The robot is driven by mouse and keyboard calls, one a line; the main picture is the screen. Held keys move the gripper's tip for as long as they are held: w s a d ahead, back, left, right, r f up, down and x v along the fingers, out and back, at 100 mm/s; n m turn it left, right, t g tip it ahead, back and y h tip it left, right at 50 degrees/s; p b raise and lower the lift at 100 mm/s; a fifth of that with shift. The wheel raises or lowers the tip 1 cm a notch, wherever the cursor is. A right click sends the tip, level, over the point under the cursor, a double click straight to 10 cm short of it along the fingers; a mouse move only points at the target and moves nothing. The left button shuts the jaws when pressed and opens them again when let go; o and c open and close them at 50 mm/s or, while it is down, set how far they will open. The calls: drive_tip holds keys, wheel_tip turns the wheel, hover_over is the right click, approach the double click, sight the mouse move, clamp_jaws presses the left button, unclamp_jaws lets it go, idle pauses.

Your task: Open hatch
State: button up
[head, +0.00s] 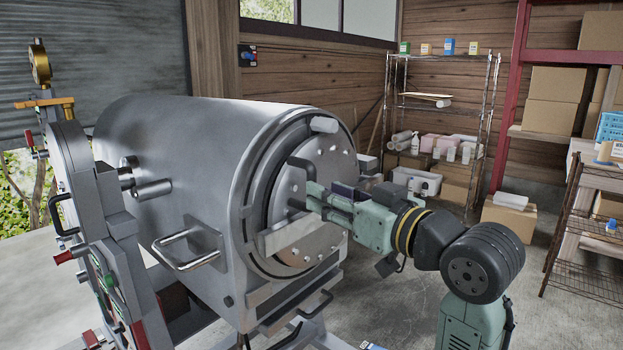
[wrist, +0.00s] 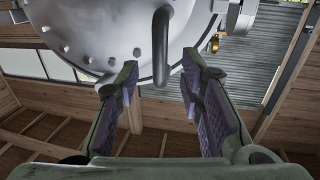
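The hatch (head: 326,162) is a round, bolted metal door on the near end of a large grey steel cylinder (head: 190,150). It looks closed against the rim. In the wrist view the hatch (wrist: 95,35) fills the upper middle, with a dark curved bar handle (wrist: 161,45) on its face. My gripper (head: 312,197) is at the hatch face in the head view and partly covers it. In the wrist view my gripper (wrist: 160,72) is open, its two fingers apart on either side of the handle's lower end. I cannot tell whether a finger touches the handle.
A bent metal side handle (head: 190,250) sticks out from the cylinder. A panel with gauges and valves (head: 85,220) stands at left. A wire shelf (head: 440,105) and cardboard boxes (head: 552,100) are at the back right.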

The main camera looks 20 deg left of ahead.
drive_tip(key=shift+p+x, duration=0.55)
drive_tip(key=shift+x, duration=2.15)
drive_tip(key=shift+c, duration=0.5)
clamp_jaws()
